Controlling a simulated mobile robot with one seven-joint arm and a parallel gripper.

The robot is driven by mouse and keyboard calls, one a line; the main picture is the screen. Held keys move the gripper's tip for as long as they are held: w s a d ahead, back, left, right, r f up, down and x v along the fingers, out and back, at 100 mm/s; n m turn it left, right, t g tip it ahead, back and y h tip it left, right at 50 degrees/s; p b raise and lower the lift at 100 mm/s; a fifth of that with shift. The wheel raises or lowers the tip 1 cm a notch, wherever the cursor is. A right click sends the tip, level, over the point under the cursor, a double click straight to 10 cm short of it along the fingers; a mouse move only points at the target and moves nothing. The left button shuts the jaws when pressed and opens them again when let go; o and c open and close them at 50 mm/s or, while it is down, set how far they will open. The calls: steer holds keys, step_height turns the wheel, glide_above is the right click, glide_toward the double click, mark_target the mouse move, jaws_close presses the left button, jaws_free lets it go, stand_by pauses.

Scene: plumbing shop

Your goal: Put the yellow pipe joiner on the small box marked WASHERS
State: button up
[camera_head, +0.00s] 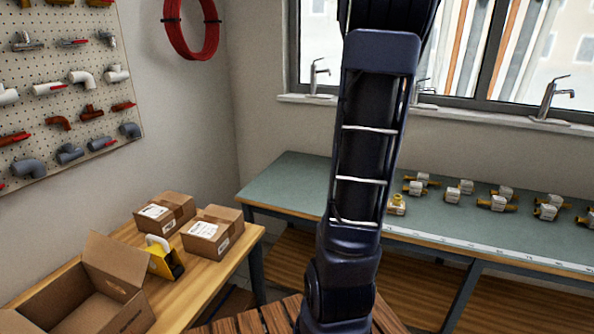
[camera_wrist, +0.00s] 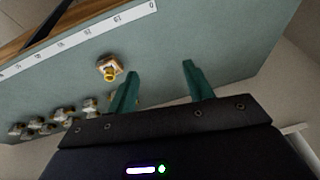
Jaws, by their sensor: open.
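Brass-yellow fittings with white parts stand on the green bench; I cannot tell for sure which is the yellow pipe joiner. One yellow fitting (camera_head: 397,205) stands near the bench's front edge, just right of my arm. In the wrist view, a fitting with a round yellow end (camera_wrist: 110,70) lies left of my gripper (camera_wrist: 160,68), apart from its fingers. My gripper is open with nothing between its teal fingers; the arm hides it in the head view. Two small closed boxes, a left one (camera_head: 164,212) and a right one (camera_head: 212,231), sit on the wooden table; their labels are unreadable.
Several more fittings (camera_head: 497,203) stand along the green bench (camera_head: 290,180), with a measuring strip (camera_head: 480,248) along its front edge. An open carton (camera_head: 85,290) and a yellow-black item (camera_head: 165,259) are on the wooden table (camera_head: 205,282). Taps stand by the window.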

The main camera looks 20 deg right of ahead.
steer(key=s+a+r+n, duration=0.2)
steer(key=s+a, duration=0.3)
steer(key=a, duration=0.4)
steer(key=s+a+r+n+y, duration=0.1)
steer(key=s+a+r+n, duration=0.2)
steer(key=a, duration=0.6)
steer(key=s+a+r+n+t+y, duration=0.1)
steer(key=s+a+r+n, duration=0.2)
steer(key=s+a, duration=0.4)
steer(key=shift+s+a+n, duration=0.4)
steer(key=shift+a+n, duration=0.5)
steer(key=shift+a, duration=0.15)
